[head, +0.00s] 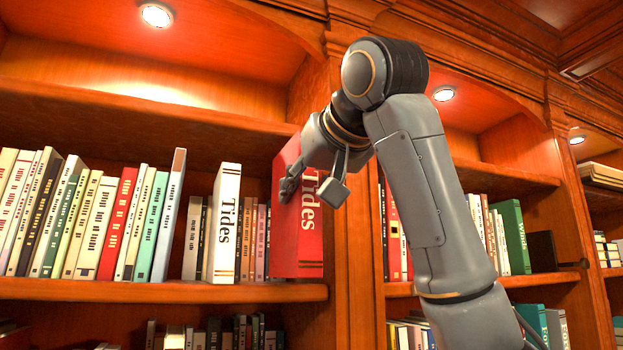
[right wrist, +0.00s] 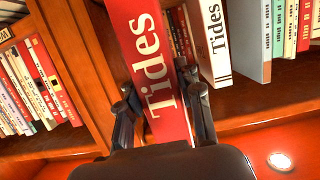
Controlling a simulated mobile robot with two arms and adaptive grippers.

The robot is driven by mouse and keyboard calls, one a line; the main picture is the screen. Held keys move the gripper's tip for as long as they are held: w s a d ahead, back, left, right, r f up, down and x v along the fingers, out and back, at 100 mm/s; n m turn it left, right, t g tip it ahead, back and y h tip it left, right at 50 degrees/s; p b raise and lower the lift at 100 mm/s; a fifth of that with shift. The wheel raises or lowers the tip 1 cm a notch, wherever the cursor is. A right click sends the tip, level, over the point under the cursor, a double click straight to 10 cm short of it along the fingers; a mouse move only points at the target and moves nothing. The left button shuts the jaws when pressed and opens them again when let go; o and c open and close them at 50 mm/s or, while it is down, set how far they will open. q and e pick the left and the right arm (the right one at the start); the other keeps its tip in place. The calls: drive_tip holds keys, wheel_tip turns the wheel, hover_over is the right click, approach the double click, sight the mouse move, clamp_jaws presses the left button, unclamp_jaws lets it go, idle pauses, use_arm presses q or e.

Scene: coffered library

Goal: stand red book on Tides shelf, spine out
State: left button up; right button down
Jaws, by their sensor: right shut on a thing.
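The red book (head: 297,240) is upright at the right end of the left bay, its spine lettered "Tides" facing out. My right gripper (head: 312,188) is shut on it, one finger on each side of the spine. The right wrist view shows the red book (right wrist: 148,50) between the two fingers (right wrist: 160,88). The book's left cover shows, so it sticks out in front of the row. Its bottom edge is close to the shelf board (head: 150,291); I cannot tell whether it touches. A white "Tides" book (head: 225,222) stands to its left. My left gripper is not in view.
Thin books (head: 253,240) stand between the white book and the red one. A wooden upright (head: 350,270) bounds the bay on the right. Several books (head: 95,225) fill the shelf's left part. A green book (head: 514,238) stands in the right bay.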

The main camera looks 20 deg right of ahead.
drive_tip(key=shift+w+r+p, duration=0.15)
drive_tip(key=shift+w+p, duration=0.15)
drive_tip(key=shift+w, duration=0.55)
drive_tip(key=p+x, duration=0.2)
drive_tip(key=x, duration=0.1)
drive_tip(key=r+p+x, duration=0.1)
drive_tip(key=p+x, duration=0.1)
drive_tip(key=x, duration=0.2)
drive_tip(key=r+p+x, duration=0.1)
drive_tip(key=p+x, duration=0.1)
drive_tip(key=x, duration=0.1)
drive_tip(key=shift+w+r, duration=0.1)
drive_tip(key=shift+w, duration=0.6)
drive_tip(key=shift+f, duration=0.25)
drive_tip(key=c, duration=0.8)
unclamp_jaws()
drive_tip(key=shift+s, duration=0.1)
drive_tip(key=v, duration=1.2)
